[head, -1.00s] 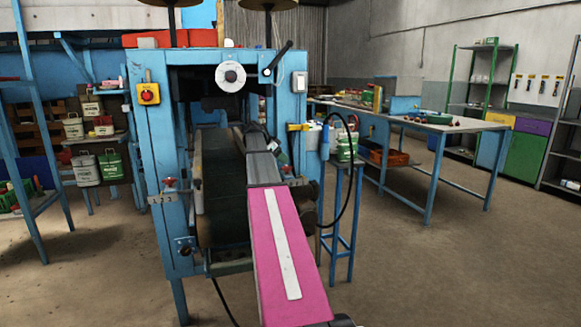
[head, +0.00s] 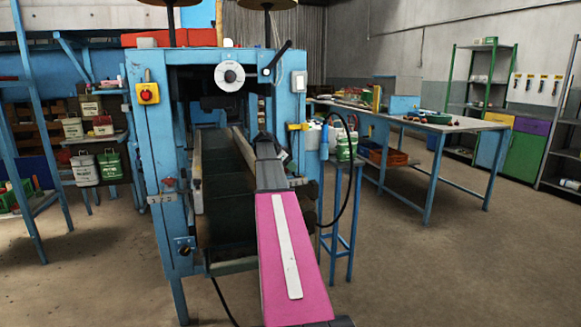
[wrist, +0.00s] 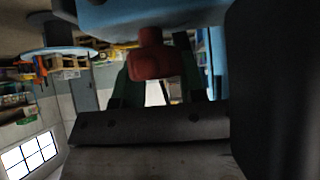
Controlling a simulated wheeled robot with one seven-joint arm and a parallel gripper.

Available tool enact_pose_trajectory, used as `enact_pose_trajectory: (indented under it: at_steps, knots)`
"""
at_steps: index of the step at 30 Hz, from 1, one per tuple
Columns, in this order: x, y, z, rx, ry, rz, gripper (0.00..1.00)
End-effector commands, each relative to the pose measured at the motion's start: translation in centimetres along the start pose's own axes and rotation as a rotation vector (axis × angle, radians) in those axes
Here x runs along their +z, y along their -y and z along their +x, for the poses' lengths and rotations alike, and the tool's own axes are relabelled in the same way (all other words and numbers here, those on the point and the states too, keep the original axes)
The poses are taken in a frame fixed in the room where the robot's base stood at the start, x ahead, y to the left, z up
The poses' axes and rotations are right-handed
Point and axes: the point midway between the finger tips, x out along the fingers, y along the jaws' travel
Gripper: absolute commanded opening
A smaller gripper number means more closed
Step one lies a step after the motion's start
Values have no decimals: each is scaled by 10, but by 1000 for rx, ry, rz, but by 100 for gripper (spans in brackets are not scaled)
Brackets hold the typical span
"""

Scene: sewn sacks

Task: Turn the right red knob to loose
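A red knob (wrist: 153,62) shows large in the upper middle of the wrist view, just below a blue surface. My gripper (wrist: 155,85) has two dark green fingers apart, one on each side of the knob. The knob covers part of the fingers, so I cannot tell whether they touch it. In the head view my pink and grey arm reaches up to the right post of the blue machine (head: 150,135) and hides the right knob there. Another small red knob (head: 168,183) sits on the machine's left post.
A red button on a yellow box (head: 149,93) and a black lever (head: 279,62) are on the machine. A blue stand (head: 340,215) with a green-labelled container is close right of my arm. A black cable loops there. Floor is open at the right front.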

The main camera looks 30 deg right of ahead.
Motion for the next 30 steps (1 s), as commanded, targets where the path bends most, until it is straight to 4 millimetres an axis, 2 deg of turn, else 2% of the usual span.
enact_pose_trajectory:
  at_steps: [5,18,28,29,30]
  knots:
    - [0,-1,0,-14,0,-14,14]
    - [1,6,-1,-269,1,-269,14]
    - [1,7,-1,-281,-1,-282,14]
    - [1,7,-1,-281,-1,-282,44]
    - [1,7,-1,-281,0,-282,57]
